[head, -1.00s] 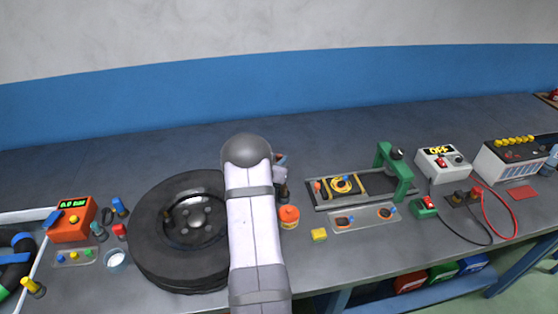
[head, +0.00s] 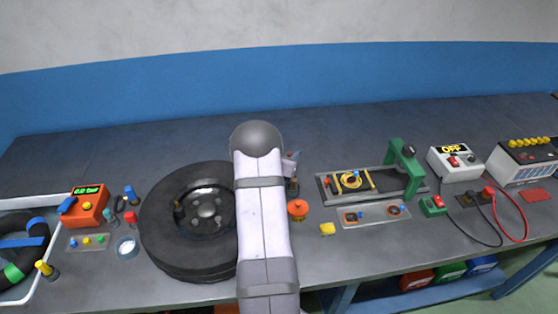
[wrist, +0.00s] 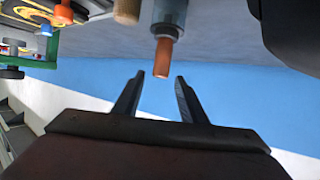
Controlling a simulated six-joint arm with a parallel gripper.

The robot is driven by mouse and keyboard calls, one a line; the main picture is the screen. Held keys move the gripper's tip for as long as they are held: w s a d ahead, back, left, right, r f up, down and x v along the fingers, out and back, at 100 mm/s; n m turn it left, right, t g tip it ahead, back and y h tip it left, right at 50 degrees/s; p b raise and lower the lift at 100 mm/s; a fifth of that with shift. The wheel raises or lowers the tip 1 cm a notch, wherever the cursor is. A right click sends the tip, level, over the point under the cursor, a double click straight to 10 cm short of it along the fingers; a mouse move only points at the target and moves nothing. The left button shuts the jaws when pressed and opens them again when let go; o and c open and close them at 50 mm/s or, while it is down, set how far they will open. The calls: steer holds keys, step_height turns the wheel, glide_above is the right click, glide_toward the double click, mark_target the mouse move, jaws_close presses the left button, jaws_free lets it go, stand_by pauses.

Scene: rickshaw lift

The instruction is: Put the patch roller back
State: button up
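My gripper (head: 290,163) is mostly hidden behind my arm in the head view, above the bench right of the tyre. In the wrist view my gripper (wrist: 160,76) has its two fingers apart. A grey-blue cylinder (wrist: 170,18) with an orange rod end stands just ahead, the orange end seen between the fingertips with gaps on both sides. A tan cylinder end (wrist: 127,10) is beside it. I cannot tell for sure which of these is the patch roller. A dark upright piece (head: 293,187) shows below the gripper in the head view.
The tyre (head: 175,247) lies left of my arm. The back of the bench is clear.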

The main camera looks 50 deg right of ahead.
steer(key=b+v, duration=0.2)
steer(key=v, duration=0.8)
steer(key=shift+a+r, duration=0.15)
steer(key=shift+a, duration=0.1)
steer(key=shift+s, duration=0.1)
